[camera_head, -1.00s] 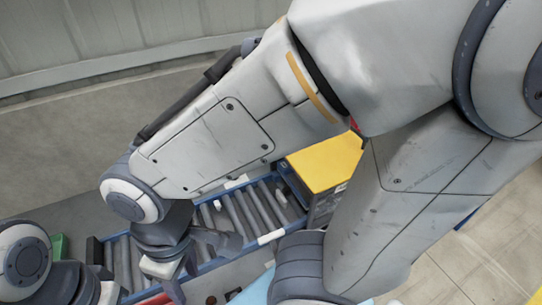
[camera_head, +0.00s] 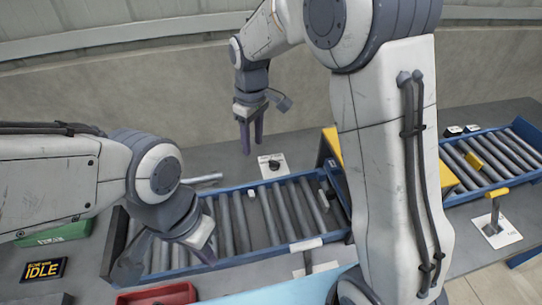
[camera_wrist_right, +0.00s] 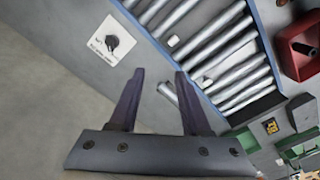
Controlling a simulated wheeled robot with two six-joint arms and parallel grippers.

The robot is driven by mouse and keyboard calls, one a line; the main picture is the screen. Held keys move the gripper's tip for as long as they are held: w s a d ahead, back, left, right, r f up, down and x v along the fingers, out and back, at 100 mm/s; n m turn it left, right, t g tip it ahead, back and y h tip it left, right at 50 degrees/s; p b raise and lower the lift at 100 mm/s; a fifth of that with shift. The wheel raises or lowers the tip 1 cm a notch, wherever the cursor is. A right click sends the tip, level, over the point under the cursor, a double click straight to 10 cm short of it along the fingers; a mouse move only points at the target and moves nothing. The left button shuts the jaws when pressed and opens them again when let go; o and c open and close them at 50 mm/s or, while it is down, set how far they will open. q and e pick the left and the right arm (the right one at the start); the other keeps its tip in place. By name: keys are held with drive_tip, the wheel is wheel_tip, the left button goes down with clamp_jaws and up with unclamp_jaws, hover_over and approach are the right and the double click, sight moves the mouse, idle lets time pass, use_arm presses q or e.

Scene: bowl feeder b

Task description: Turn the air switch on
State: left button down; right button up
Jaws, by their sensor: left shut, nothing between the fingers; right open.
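A black rotary knob (camera_head: 274,165) sits on a small white labelled plate (camera_head: 265,173), behind the roller conveyor. It looks like the air switch; its label is too small to read surely. The right wrist view shows the knob (camera_wrist_right: 112,42) on its plate, beyond and left of the fingers. My right gripper (camera_head: 251,146) is open and empty, pointing down above and left of the plate in the head view; its spread fingers (camera_wrist_right: 158,77) do not touch the knob. My left gripper (camera_head: 209,256) is shut and empty over the left part of the conveyor.
The blue-edged roller conveyor (camera_head: 232,190) holds small white parts. A second conveyor (camera_head: 495,190) carries a yellow part. A red bin (camera_head: 150,298) and IDLE display (camera_head: 42,269) are front left. My right arm hides the middle.

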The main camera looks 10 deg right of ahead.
drive_tip(key=b, duration=0.1)
hover_over(274, 161)
wheel_tip(274, 161, down, 7)
use_arm(q)
drive_tip(key=shift+d+f+p, duration=0.1)
drive_tip(key=shift+f+p, duration=0.05)
drive_tip(key=shift+p, duration=0.6)
use_arm(e)
drive_tip(key=shift+n, duration=0.3)
wheel_tip(274, 161, down, 11)
drive_tip(key=shift+s+r, duration=0.1)
clamp_jaws()
